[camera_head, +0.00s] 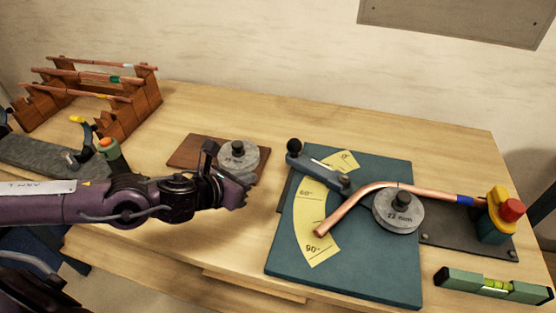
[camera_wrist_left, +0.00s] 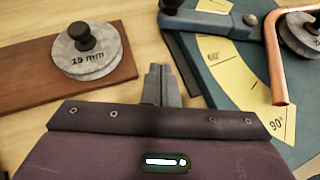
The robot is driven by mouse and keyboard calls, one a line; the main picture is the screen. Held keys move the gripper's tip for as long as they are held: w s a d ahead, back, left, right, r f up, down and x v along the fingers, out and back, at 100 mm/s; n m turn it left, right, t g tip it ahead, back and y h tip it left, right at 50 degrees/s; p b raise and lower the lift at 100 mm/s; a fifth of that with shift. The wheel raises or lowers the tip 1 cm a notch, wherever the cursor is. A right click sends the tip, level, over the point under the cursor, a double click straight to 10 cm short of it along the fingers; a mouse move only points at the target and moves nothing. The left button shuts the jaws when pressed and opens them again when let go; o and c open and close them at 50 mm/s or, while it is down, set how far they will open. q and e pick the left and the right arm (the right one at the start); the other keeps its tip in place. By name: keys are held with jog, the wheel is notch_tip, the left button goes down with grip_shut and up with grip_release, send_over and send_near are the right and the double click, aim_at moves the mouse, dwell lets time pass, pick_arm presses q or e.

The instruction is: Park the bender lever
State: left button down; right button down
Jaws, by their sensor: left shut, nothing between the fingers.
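The bender lever (camera_head: 318,168) is a blue-grey bar with a black knob (camera_head: 293,145) at its outer end. It lies across the yellow angle scale (camera_head: 312,225), between the 0° and 60° marks. The lever also shows at the top of the left wrist view (camera_wrist_left: 212,22). A bent copper pipe (camera_head: 345,208) runs around the 22 mm former (camera_head: 398,213) on the teal bender plate (camera_head: 370,270). My left gripper (camera_head: 243,187) is shut and empty, left of the plate and apart from the lever; its closed fingers show in the wrist view (camera_wrist_left: 160,85). My right gripper is out of view.
A 15 mm former (camera_head: 238,156) sits on a brown board (camera_head: 190,152) just behind my left gripper. A wooden rack (camera_head: 135,115) with copper pipes stands at the far left. A clamp with a red knob (camera_head: 512,210) and a green level (camera_head: 490,284) are at the right.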

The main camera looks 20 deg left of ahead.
pick_arm(q)
jog(key=p, duration=0.2)
send_near(285, 160)
jog(key=f, duration=0.1)
jog(key=w+f, duration=0.1)
jog(key=shift+d+f, duration=0.25)
jog(key=shift+f, duration=0.1)
jog(key=w, duration=0.1)
jog(key=w+d+p, duration=0.1)
jog(key=w, duration=0.1)
jog(key=shift+w+f, duration=0.1)
jog(key=shift+w+d+f, duration=0.1)
jog(key=shift+w+f, duration=0.05)
jog(key=shift+w, duration=0.35)
